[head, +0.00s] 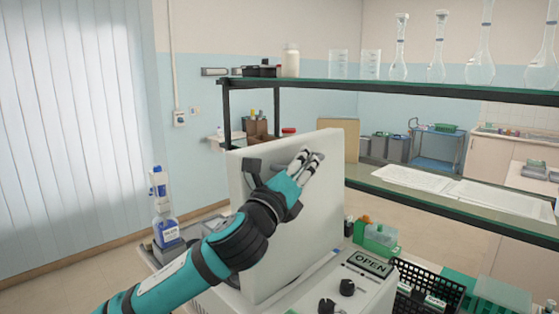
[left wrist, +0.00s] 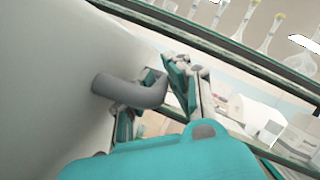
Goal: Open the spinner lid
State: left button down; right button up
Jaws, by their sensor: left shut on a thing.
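The spinner lid (head: 327,205) is a large white panel standing steeply raised above the white spinner body (head: 375,290). The display (head: 370,263) on the body's front reads OPEN. My left gripper (head: 308,160) is at the upper part of the lid's near face, with its teal arm coming up from below. In the left wrist view, the grey curved lid handle (left wrist: 128,90) sticks out from the white lid (left wrist: 60,70) and runs between the fingers of my left gripper (left wrist: 155,105), which is shut on it. The handle's end is partly hidden by the fingers. My right gripper is not in view.
A dark-edged shelf (head: 420,90) with glassware passes behind and right of the lid. A black basket (head: 435,285) and a green rack (head: 380,238) stand right of the spinner. A labelled bottle (head: 167,228) stands to the left. Papers (head: 460,190) lie on the lower shelf.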

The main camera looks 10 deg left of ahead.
pick_arm(q)
jog(key=shift+s+d+f+m+h, duration=0.15)
jog(key=shift+s+d+m, duration=0.45)
jog(key=shift+d, duration=0.25)
jog(key=shift+s+d+f+m+h, duration=0.15)
jog(key=shift+s+d+m, duration=0.35)
jog(key=shift+s+d, duration=0.25)
jog(key=shift+w, duration=0.1)
jog(key=c, duration=1.6)
grip_release()
jog(key=shift+c, duration=0.2)
jog(key=shift+o, duration=0.2)
jog(key=v, duration=1.2)
